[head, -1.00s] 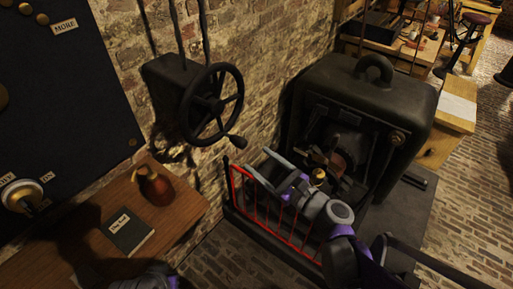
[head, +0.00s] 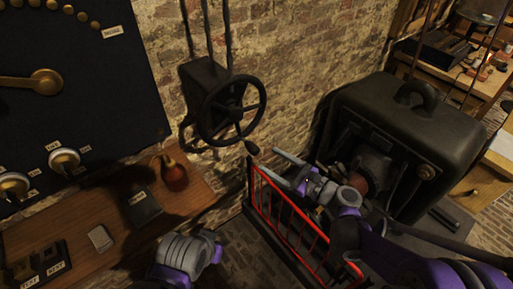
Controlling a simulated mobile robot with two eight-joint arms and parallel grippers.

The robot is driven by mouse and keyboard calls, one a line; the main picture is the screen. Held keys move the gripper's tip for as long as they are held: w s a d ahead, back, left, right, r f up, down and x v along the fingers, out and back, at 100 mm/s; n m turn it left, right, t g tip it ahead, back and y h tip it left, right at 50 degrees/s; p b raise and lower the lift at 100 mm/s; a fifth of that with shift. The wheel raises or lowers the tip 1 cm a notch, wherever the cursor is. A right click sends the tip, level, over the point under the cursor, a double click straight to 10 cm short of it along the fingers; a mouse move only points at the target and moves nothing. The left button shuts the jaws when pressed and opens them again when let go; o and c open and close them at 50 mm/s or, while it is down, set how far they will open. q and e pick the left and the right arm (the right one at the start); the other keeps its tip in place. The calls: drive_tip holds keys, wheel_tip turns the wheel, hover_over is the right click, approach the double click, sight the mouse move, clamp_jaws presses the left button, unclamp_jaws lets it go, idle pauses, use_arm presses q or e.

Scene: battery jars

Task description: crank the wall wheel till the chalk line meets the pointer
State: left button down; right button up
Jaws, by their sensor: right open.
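The black wall wheel (head: 207,117) is spoked and mounted on a dark box (head: 203,75) on the brick wall, left of centre. Its crank knob (head: 252,147) sticks out at the lower right of the rim. My right gripper (head: 281,165) is open and empty, its fingers pointing left toward the knob, just below and right of it, apart from it in the picture. I cannot make out a chalk line or a pointer on the wheel. My left arm shows at the bottom, but its gripper fingers do not.
A red railing (head: 270,208) stands under my right gripper. A big black machine (head: 391,110) stands to the right. A wooden shelf (head: 95,222) at the left holds a red-brown jug (head: 175,176) and a dark book (head: 140,208). A dark panel (head: 70,115) hangs above it.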

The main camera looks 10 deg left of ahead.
sight(253, 149)
drive_tip(key=p+x, duration=0.1)
drive_tip(key=x, duration=0.7)
drive_tip(key=shift+c, duration=0.2)
clamp_jaws()
idle(1.1)
